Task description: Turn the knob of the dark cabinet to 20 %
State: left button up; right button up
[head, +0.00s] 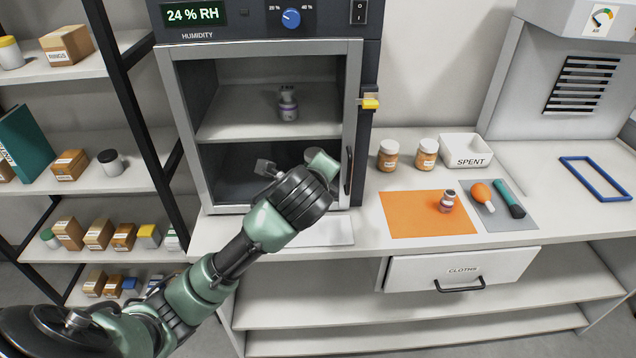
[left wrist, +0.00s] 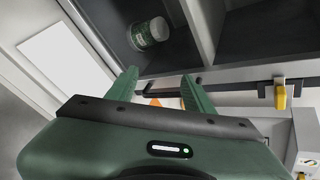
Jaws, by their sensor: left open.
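The dark cabinet (head: 367,60) stands at the back, with a framed front door (head: 178,130). Its blue knob (head: 291,18) is on the top panel between the marks 20 % and 40 %. The knob's white pointer line leans to the upper left, toward the 20 % side. The display (head: 193,14) reads 24 % RH. My left gripper (head: 322,163) is in front of the cabinet's lower part, well below the knob and apart from it. In the left wrist view its two fingers (left wrist: 157,88) are apart with nothing held. My right gripper is not in view.
A black door handle (head: 349,170) and yellow latch (head: 370,103) are close right of my gripper. A vial (head: 288,104) stands on the cabinet shelf; a white-green jar (left wrist: 150,33) is below. Right are jars, the SPENT tray (head: 466,139) and an orange mat (head: 405,214).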

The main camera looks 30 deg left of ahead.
pick_arm(q)
jog(key=shift+s+d+f+n, duration=0.1)
jog(key=shift+s+f+n, duration=0.1)
jog(key=shift+f, duration=0.35)
jog(key=shift+s+f+n, duration=0.1)
jog(key=shift+f+n, duration=0.1)
jog(key=shift+f, duration=0.3)
jog(key=s+d+f+n+g+h, duration=0.1)
jog(key=s+d+f+n+g, duration=0.15)
jog(key=s+f+n, duration=0.6)
jog(key=s+d+f+n+g+h, duration=0.25)
jog(key=s+f, duration=0.35)
jog(key=s, duration=0.6)
jog(key=s+d+f+n+g+h, duration=0.1)
jog(key=s+d+f+n+g, duration=0.15)
jog(key=s+f+n, duration=0.6)
notch_tip(320, 180, down, 24)
jog(key=s+m+g, duration=0.1)
jog(key=s+m, duration=0.1)
jog(key=s, duration=0.1)
jog(key=s+a+f, duration=0.1)
jog(key=s+f, duration=0.7)
jog(key=s+a+f+g, duration=0.1)
jog(key=s+a+f, duration=0.1)
jog(key=s+f, duration=0.5)
jog(key=shift+s+a+f, duration=0.3)
jog(key=shift+s+f, duration=0.05)
jog(key=shift+s, duration=0.4)
